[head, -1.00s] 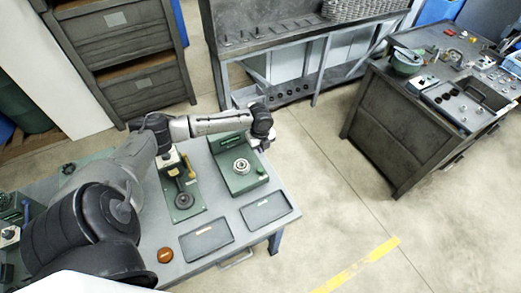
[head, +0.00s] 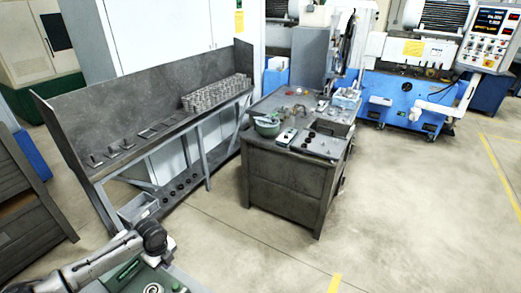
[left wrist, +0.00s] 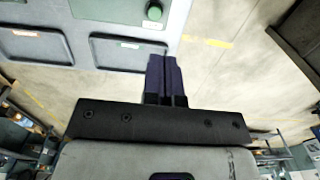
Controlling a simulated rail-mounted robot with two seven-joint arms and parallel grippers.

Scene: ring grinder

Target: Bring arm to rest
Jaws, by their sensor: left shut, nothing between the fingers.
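My left arm (head: 95,265) comes in at the lower left of the head view, its wrist above the green fixture on the work table. The left gripper shows clearly in the left wrist view (left wrist: 166,75); its two dark fingers are together with nothing between them. In that view the fingers point toward the grey table (left wrist: 100,15) and are apart from any object. Two dark trays lie on the table: one with an orange label (left wrist: 35,45) and one with a green label (left wrist: 128,50). My right gripper is not in view.
A green fixture with a ring (head: 152,288) is at the bottom edge. A long grey rack (head: 140,100) with small parts stands behind. A dark cabinet (head: 285,185) with a green bowl (head: 267,126) stands at centre. Open floor (head: 400,190) lies right of it.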

